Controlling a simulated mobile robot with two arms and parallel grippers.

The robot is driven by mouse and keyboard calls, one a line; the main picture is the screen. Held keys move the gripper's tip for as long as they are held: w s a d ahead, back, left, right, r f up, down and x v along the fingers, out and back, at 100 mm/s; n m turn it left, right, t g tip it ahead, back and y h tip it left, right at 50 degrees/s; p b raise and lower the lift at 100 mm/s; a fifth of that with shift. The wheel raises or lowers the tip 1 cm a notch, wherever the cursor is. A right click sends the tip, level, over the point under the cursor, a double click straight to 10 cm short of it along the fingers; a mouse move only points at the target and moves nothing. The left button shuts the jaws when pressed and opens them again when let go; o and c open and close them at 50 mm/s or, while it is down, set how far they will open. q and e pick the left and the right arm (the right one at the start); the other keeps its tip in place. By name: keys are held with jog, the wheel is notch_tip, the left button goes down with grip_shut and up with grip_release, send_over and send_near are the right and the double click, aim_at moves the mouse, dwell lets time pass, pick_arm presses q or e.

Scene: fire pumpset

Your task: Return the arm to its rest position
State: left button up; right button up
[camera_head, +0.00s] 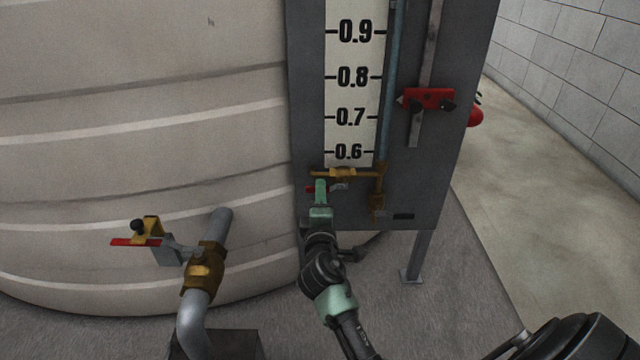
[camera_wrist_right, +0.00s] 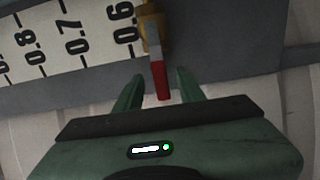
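My right gripper (camera_head: 320,187) is in front of the gauge board, just below the brass valve (camera_head: 343,173) at the foot of the level scale. In the right wrist view the two green fingers of this gripper (camera_wrist_right: 160,88) stand apart. The end of a red valve handle (camera_wrist_right: 158,76) lies between the fingertips, with a visible gap on each side. In the head view only a small red bit of that handle shows beside the fingers. My left gripper is not in view.
A grey gauge board (camera_head: 432,190) on legs carries the scale (camera_head: 352,90) and a red clamp-like fitting (camera_head: 430,98). A large pale tank (camera_head: 140,70) fills the left. A pipe with a brass valve (camera_head: 203,268) and red lever (camera_head: 135,242) stands lower left. Floor at right is clear.

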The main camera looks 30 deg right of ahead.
jog(key=shift+v, duration=1.05)
